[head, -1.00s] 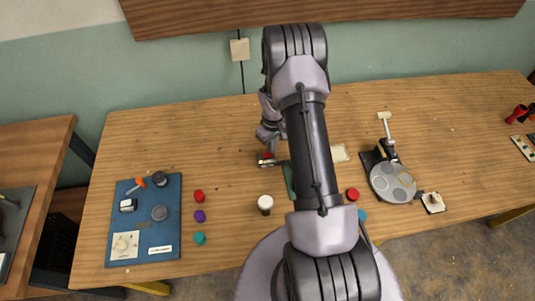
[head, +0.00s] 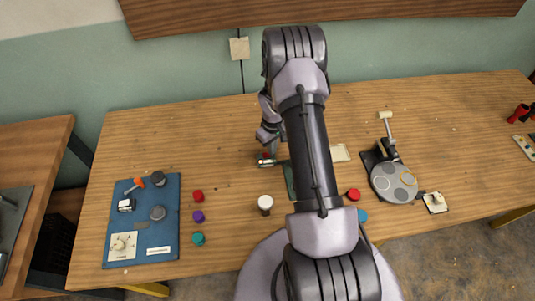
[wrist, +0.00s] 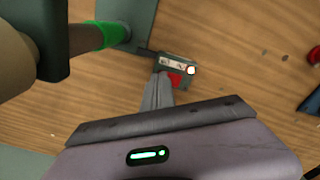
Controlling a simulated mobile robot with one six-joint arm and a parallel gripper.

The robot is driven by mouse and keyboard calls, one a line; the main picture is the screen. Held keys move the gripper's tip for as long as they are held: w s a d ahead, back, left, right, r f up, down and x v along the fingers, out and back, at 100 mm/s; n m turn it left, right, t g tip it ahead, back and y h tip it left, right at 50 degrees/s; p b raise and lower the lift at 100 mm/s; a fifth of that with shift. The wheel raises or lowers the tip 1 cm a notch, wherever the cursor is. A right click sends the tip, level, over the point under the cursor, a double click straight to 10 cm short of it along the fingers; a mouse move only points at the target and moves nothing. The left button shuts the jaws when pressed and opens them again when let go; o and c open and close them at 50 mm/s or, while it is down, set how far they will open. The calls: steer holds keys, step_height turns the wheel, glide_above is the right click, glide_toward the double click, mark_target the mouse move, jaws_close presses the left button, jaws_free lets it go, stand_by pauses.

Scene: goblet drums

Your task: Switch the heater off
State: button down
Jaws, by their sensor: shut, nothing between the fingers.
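A small grey switch box (wrist: 177,62) with a red rocker (wrist: 175,80) lies on the table in the wrist view. A round white spot with an orange rim, which looks like a lit lamp (wrist: 191,70), sits at its right end. The box also shows small in the head view (head: 266,162). My gripper (wrist: 159,84) is shut and empty, its tips beside the red rocker's left edge; I cannot tell whether they touch it. The head view shows my gripper (head: 270,148) just above the box. I cannot tell which object is the heater body.
A dark green plate (wrist: 138,20) lies beyond the box, with a green-ringed dark cylinder (wrist: 108,35) over it. A blue panel (head: 140,225), colored pucks (head: 198,217), a white-topped jar (head: 265,203) and a grey disc device (head: 393,183) stand on the table.

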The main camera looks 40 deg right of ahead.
steer(key=shift+f, duration=0.15)
steer(key=shift+r+p, duration=2)
steer(key=shift+r, duration=1.6)
